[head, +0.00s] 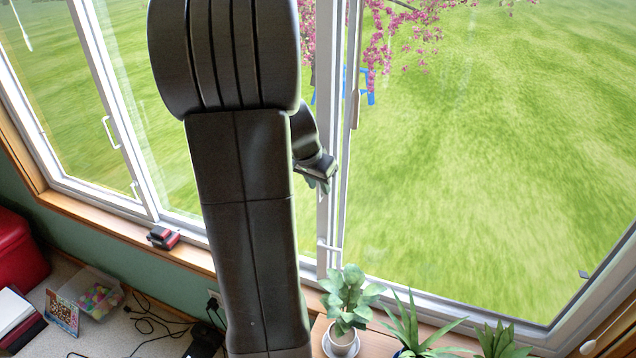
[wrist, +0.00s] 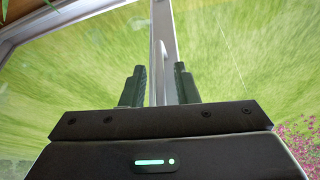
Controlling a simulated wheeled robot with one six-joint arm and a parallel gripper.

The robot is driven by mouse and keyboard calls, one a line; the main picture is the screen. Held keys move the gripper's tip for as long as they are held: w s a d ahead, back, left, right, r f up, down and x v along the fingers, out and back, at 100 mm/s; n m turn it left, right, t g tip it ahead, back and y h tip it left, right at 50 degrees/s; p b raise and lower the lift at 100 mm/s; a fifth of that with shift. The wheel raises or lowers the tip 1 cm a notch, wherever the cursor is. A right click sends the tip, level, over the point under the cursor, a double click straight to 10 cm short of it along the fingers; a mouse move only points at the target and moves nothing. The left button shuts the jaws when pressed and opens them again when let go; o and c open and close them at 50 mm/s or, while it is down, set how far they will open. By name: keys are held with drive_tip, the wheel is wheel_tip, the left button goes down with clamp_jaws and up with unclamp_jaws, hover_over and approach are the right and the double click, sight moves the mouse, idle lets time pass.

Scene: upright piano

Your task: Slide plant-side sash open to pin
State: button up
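The plant-side window sash shows as a large pane with a pale upright frame (head: 345,200) above the potted plants. Dark arm links hide part of the window. My gripper (head: 318,178) is beside that upright. In the wrist view my gripper (wrist: 160,86) has its two dark fingers apart, with the upright frame (wrist: 162,25) and its slim white handle (wrist: 161,70) showing between them. I see no finger contact with the handle.
Potted plants (head: 347,300) stand along the sill below the pane. A red and black object (head: 162,237) lies on the sill to the left. Another window handle (head: 110,132) is at far left. A clear bin (head: 97,294) and cables (head: 150,318) lie below.

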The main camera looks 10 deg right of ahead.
clamp_jaws()
drive_tip(key=w+a+b, duration=0.2)
drive_tip(key=w+a, duration=0.3)
drive_tip(key=a, duration=0.3)
drive_tip(key=shift+w, duration=0.3)
drive_tip(key=shift+o, duration=0.9)
unclamp_jaws()
drive_tip(key=shift+r, duration=0.1)
drive_tip(key=v, duration=1.3)
drive_tip(key=shift+r+b, duration=0.35)
drive_tip(key=shift+r, duration=0.05)
drive_tip(key=shift+s+f, duration=0.1)
drive_tip(key=shift+s, duration=0.05)
